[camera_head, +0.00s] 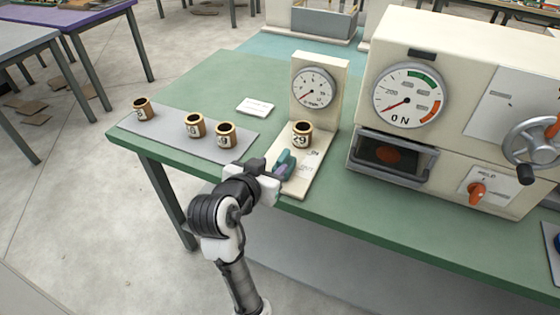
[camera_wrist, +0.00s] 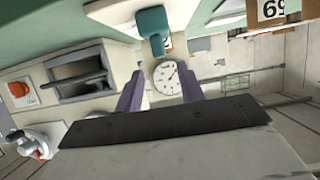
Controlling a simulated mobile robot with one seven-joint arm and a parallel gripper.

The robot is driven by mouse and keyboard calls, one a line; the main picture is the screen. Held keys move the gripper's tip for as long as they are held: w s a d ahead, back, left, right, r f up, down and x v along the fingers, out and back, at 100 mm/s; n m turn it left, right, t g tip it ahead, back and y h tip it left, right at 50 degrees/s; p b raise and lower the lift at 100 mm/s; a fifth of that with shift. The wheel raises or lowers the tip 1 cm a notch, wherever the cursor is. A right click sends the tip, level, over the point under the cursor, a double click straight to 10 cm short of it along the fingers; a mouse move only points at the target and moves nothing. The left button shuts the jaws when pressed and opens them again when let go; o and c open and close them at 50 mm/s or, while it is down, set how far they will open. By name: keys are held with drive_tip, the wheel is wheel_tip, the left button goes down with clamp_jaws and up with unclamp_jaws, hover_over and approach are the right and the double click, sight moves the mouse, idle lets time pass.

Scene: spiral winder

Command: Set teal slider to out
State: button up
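The teal slider (camera_head: 285,158) sits on the cream base plate of a small dial stand (camera_head: 299,172), near its front left side. My gripper (camera_head: 279,171) is at the front edge of this plate, close to the slider. In the wrist view my gripper (camera_wrist: 160,74) has its two purple fingers spread apart with nothing held between them. The teal slider (camera_wrist: 152,22) shows just beyond the fingertips there. I cannot tell whether a finger touches it. The markings beside the slider are too small to read surely.
A brown numbered cup (camera_head: 302,135) stands on the plate behind the slider, below the small dial (camera_head: 314,88). Several cups stand on a grey mat (camera_head: 174,137) at left. A large cream machine (camera_head: 455,100) with dial, drawer and handwheel stands close at right. A white card (camera_head: 256,106) lies behind.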

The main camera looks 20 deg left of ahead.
drive_tip(key=p+v, duration=0.4)
drive_tip(key=p, duration=0.3)
drive_tip(key=shift+s+r, duration=0.1)
idle(0.5)
